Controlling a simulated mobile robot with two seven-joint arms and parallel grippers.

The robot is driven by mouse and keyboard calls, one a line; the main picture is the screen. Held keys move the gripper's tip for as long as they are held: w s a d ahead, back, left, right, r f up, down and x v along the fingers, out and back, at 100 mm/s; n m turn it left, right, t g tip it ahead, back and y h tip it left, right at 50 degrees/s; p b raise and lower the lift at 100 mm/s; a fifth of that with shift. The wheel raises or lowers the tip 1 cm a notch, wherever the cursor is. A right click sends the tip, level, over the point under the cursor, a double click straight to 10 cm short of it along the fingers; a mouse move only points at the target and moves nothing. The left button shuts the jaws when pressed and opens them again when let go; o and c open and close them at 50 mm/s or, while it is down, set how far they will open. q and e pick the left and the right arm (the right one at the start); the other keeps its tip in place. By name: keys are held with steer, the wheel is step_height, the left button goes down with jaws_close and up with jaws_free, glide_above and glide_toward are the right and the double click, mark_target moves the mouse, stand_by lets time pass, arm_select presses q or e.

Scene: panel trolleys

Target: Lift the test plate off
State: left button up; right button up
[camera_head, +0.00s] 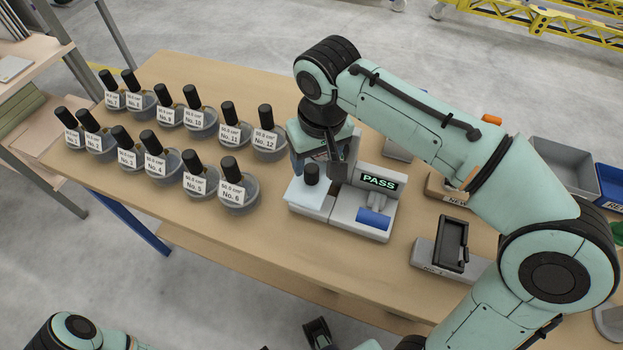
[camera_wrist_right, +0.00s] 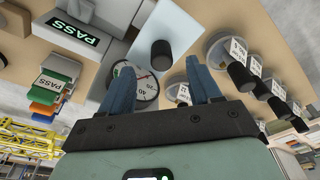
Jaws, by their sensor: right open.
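The test plate (camera_head: 309,197) is a pale, flat square plate with a black upright knob (camera_head: 311,174). It lies on the left part of a light grey tester (camera_head: 345,215) whose display reads PASS. In the right wrist view, the plate (camera_wrist_right: 168,28) and its knob (camera_wrist_right: 161,56) show just beyond the fingertips. My right gripper (camera_head: 317,165) is open, with its blue fingers (camera_wrist_right: 160,82) spread to either side of the knob's line. I cannot tell whether the fingertips reach the knob's height; the gripper holds nothing. My left gripper is not in view.
Several lidded dishes (camera_head: 237,192) with black knobs and labels stand in two rows on the left. A round dial (camera_wrist_right: 147,88) shows beside a finger. A grey stand with a black frame (camera_head: 450,245) and bins (camera_head: 560,165) are on the right.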

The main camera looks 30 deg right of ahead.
mark_target(311, 168)
steer(key=shift+w+f+b, duration=0.2)
steer(key=shift+w+f, duration=0.1)
steer(key=shift+f, duration=0.7)
steer(key=shift+w+f+b, duration=0.15)
steer(key=shift+w+f, duration=0.1)
steer(key=shift+f, duration=0.75)
steer(key=shift+w+f+b, duration=0.2)
steer(key=shift+w+f, duration=0.1)
steer(key=shift+f, duration=0.7)
jaws_close()
